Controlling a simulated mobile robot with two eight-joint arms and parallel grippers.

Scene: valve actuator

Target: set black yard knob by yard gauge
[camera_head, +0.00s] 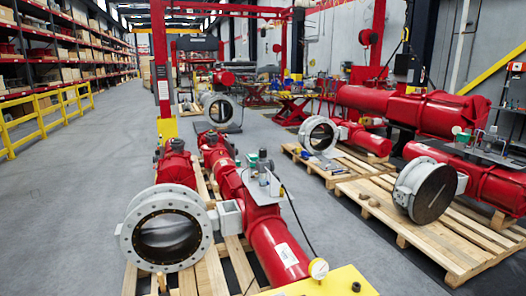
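A round pale-faced gauge (318,268) with a yellowish rim stands at the bottom of the head view, beside the end of a red actuator cylinder (277,250). A small black knob (355,287) sits on the top of a yellow panel (335,281), to the right of and slightly nearer than the gauge. The gauge's markings are too small to read. The lower part of the yellow panel is cut off by the bottom edge. Neither of my grippers is in view.
A grey-white flanged valve (128,232) is joined to the red actuator on a wooden pallet. More red actuators and valves rest on a pallet (437,239) at the right. Yellow railing (42,118) and shelves line the left. Grey floor (70,190) is clear at the left.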

